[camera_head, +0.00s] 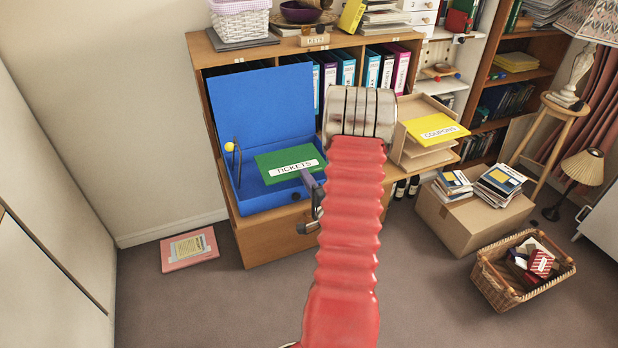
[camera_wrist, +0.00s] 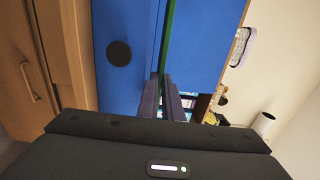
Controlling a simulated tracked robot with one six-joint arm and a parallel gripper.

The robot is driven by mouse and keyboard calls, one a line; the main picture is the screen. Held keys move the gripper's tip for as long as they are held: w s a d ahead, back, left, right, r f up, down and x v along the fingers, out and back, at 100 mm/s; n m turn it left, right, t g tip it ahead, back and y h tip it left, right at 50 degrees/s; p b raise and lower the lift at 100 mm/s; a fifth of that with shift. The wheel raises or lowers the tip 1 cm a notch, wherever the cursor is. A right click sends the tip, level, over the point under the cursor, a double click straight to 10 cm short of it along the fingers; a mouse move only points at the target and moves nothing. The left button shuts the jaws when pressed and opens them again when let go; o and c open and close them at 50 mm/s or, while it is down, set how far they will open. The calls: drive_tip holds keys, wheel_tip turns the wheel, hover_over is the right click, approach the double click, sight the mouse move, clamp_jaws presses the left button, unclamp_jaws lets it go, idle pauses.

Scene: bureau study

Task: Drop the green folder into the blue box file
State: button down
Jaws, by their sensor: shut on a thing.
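The green folder (camera_head: 284,165), with a white label reading TICKETS, is held flat above the open blue box file (camera_head: 262,97). The box file stands on the wooden bureau with its lid raised at the back. My gripper (camera_head: 312,184) is shut on the folder's right edge, at the box's right front side. In the wrist view my gripper (camera_wrist: 168,92) pinches the folder, seen edge-on as a thin green strip (camera_wrist: 168,40), against the blue of the box file (camera_wrist: 125,75). I cannot tell whether the folder touches the box's rim.
A yellow COUPONS folder (camera_head: 436,129) lies on a letter tray (camera_head: 422,158) to the right. Binders (camera_head: 372,68) stand on the shelf behind. A pink folder (camera_head: 189,249) lies on the floor at left. A cardboard box (camera_head: 462,230) and a wicker basket (camera_head: 497,288) stand at right.

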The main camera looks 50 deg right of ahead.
drive_tip(key=shift+x, duration=0.8)
idle(0.5)
drive_tip(key=c, duration=2)
unclamp_jaws()
drive_tip(key=shift+a, duration=0.1)
drive_tip(key=shift+s+f, duration=0.1)
drive_tip(key=shift+f, duration=0.05)
